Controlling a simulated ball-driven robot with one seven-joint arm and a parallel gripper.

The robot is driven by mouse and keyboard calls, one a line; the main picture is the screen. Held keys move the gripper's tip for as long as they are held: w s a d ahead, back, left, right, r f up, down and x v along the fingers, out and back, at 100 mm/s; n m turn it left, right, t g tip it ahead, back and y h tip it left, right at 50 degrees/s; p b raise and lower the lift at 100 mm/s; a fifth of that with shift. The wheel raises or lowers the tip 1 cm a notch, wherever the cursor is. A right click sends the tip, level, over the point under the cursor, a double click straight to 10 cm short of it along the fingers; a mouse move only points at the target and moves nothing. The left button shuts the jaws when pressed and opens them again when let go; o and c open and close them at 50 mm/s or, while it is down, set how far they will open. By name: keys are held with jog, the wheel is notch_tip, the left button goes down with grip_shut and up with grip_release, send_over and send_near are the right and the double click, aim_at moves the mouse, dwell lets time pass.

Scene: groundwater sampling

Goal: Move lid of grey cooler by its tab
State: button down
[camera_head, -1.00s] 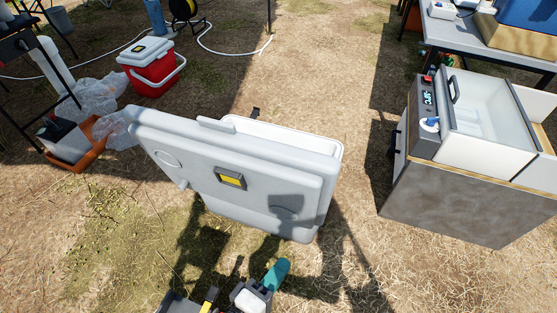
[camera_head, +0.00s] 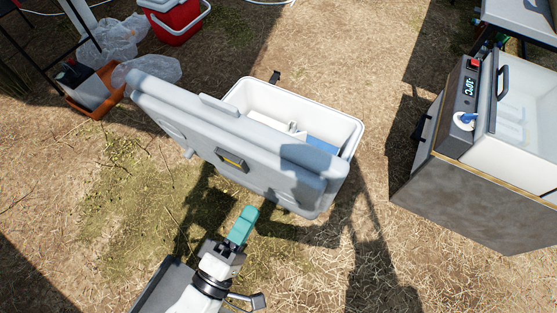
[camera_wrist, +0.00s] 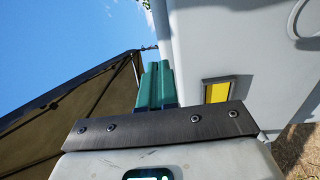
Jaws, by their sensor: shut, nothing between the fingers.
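The grey cooler's lid (camera_head: 222,130) stands open, tilted up on the near side of the cooler, with a yellow and dark label (camera_head: 232,160) on its face. A raised tab (camera_head: 220,106) sits on its upper edge. The cooler's white-walled box (camera_head: 345,126) is open behind it, with white and blue items inside. My gripper (camera_head: 244,223) has teal fingers, shut and empty, on the near side of the lid and below the label in the head view. In the wrist view the shut fingers (camera_wrist: 155,86) are beside the lid (camera_wrist: 230,45) and its yellow label (camera_wrist: 217,92); contact is unclear.
A red cooler (camera_head: 178,22) and an orange crate (camera_head: 92,105) with plastic bags are at the upper left.

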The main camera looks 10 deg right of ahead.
aim_at(284, 155)
jog(key=x, duration=1.1)
jog(key=shift+w, duration=0.1)
jog(key=shift+w+d, duration=0.15)
jog(key=shift+d, duration=0.05)
